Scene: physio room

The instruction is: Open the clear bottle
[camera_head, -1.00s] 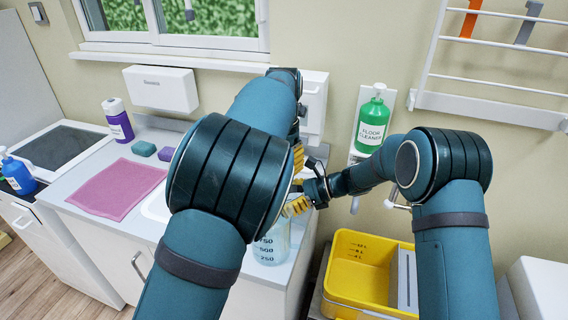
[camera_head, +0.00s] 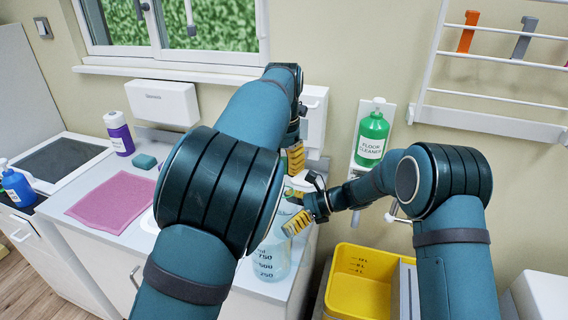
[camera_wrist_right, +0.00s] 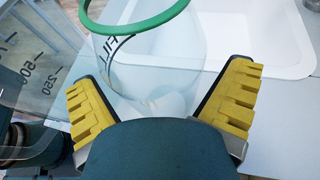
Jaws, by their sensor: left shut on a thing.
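The clear bottle (camera_head: 271,262) with dark volume marks stands on the counter, partly hidden by my left arm. The right wrist view shows clear walls with marks (camera_wrist_right: 40,72) and a green ring (camera_wrist_right: 135,22). My left gripper (camera_head: 296,158) is above the bottle's body, near its top, and shut; its fingertips and the exact spot of its hold are mostly hidden. My right gripper (camera_head: 298,222) is beside the bottle at its right. Its yellow fingers are spread apart in the right wrist view (camera_wrist_right: 160,100), with clear wall beyond them and nothing visibly clamped.
A pink cloth (camera_head: 112,197), a teal sponge (camera_head: 145,161) and a purple-labelled bottle (camera_head: 118,134) lie or stand at the left. A green floor cleaner bottle (camera_head: 372,137) is behind my right arm. A yellow bucket (camera_head: 358,285) stands right of the counter.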

